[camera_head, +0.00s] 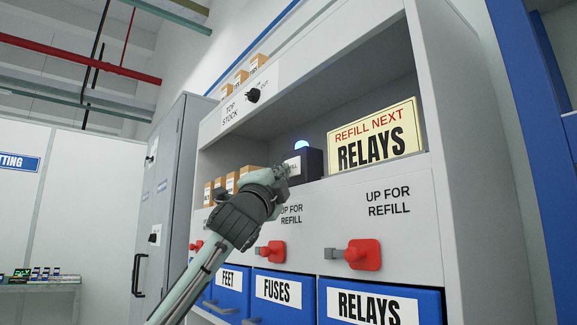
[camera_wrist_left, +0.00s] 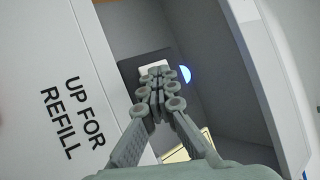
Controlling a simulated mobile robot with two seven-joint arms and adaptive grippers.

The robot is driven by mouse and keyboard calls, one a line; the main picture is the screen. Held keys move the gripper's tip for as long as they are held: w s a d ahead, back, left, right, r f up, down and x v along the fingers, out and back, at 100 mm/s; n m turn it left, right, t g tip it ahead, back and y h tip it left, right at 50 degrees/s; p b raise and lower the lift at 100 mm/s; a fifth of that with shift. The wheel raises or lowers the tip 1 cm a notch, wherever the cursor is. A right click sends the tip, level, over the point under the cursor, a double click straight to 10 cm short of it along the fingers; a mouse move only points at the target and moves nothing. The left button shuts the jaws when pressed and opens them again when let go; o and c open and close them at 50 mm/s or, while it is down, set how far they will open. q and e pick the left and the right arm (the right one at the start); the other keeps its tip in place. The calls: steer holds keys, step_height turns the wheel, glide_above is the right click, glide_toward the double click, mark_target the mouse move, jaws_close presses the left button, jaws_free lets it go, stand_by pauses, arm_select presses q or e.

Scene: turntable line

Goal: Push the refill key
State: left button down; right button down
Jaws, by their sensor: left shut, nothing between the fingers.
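The refill key is a pale plate (camera_head: 294,166) on the front of a dark box (camera_head: 312,164) on the cabinet's open shelf. A blue light glows on top of the box (camera_head: 301,145). My left gripper (camera_head: 281,173) is shut and empty, its fingertips at the key's lower left edge. In the left wrist view, the closed fingertips (camera_wrist_left: 157,76) overlap the pale key (camera_wrist_left: 153,67) and hide part of it. I cannot tell whether they touch it. The blue light (camera_wrist_left: 184,74) shows beside them. My right gripper is in neither view.
A yellow "Refill next relays" sign (camera_head: 376,138) stands right of the box. Small cartons (camera_head: 232,183) stand to the left. Below are red levers (camera_head: 362,254) and blue bins labelled feet, fuses (camera_head: 280,291) and relays (camera_head: 372,306). A grey cabinet (camera_head: 170,200) stands at left.

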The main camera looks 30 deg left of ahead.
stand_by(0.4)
arm_select(q)
steer(key=shift+s+f, duration=0.1)
steer(key=shift+s, duration=0.15)
steer(key=s+a, duration=0.2)
steer(key=s, duration=0.3)
steer(key=shift+s+a+b, duration=0.2)
steer(key=shift+s+b, duration=0.1)
steer(key=shift+b, duration=0.15)
stand_by(0.3)
